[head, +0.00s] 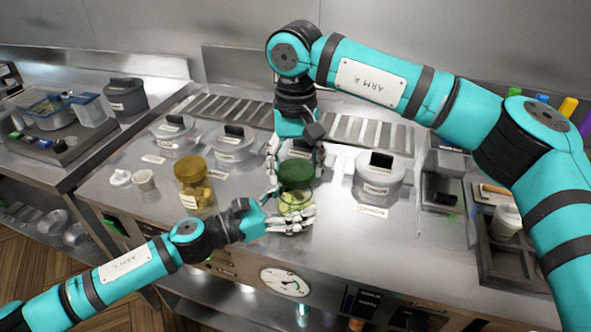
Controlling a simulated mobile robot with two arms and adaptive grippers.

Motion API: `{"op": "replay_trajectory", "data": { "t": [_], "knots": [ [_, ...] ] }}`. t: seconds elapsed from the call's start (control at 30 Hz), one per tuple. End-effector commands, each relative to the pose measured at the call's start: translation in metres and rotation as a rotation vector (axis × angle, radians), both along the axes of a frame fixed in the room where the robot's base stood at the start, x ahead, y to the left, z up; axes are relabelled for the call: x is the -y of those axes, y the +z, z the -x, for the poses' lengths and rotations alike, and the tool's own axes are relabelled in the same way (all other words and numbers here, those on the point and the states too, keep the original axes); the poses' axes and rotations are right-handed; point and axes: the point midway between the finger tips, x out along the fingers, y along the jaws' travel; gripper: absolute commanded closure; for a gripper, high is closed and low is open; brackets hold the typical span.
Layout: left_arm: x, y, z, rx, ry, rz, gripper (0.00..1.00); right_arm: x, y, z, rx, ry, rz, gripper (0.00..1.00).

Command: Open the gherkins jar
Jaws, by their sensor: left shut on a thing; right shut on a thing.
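The gherkins jar (296,201) has a green lid (296,172) and a clear body with pale green contents. It stands upright near the front of the steel counter, mid-picture. My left gripper (299,215) comes in low from the left and is shut on the jar's body. My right gripper (287,170) reaches down from above and is shut on the green lid. The fingers hide parts of the lid and body. The lid sits over the body; I cannot tell whether it is loosened.
A jar with a mustard-yellow lid (195,185) stands to the left. A small white cup (144,180) is further left. Clear lidded containers, one labelled (378,182), line the back of the counter. A dark tray (505,250) is at right. Bare counter lies right of the jar.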

Motion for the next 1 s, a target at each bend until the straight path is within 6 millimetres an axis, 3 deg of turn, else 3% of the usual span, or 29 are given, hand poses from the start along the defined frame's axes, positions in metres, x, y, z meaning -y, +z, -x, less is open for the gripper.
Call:
{"op": "replay_trajectory", "data": {
  "t": [0.2, 0.4, 0.43, 0.6, 1.0],
  "knots": [
    [0.0, -0.001, 0.0, -0.001, 0.001, 0.0, 1.0, 0.0, 0.025, 0.0, 0.003, 0.0, -0.001, 0.76],
    [0.0, 0.0, 0.0, -0.001, 0.0, 0.0, 1.0, 0.0, 0.026, 0.0, 0.001, 0.001, -0.001, 0.76],
    [0.0, 0.0, 0.0, -0.001, 0.0, 0.0, 0.23, 0.0, 0.026, 0.0, 0.001, 0.0, 0.0, 0.76],
    [0.0, 0.0, 0.0, 0.0, 0.0, 0.0, 0.01, 0.0, 0.026, 0.0, 0.001, 0.001, 0.0, 0.76],
    [-0.009, -0.002, 0.004, -0.003, 0.003, -0.001, 0.0, 0.0, 0.026, 0.0, 0.001, 0.0, 0.0, 0.76]
  ]
}}
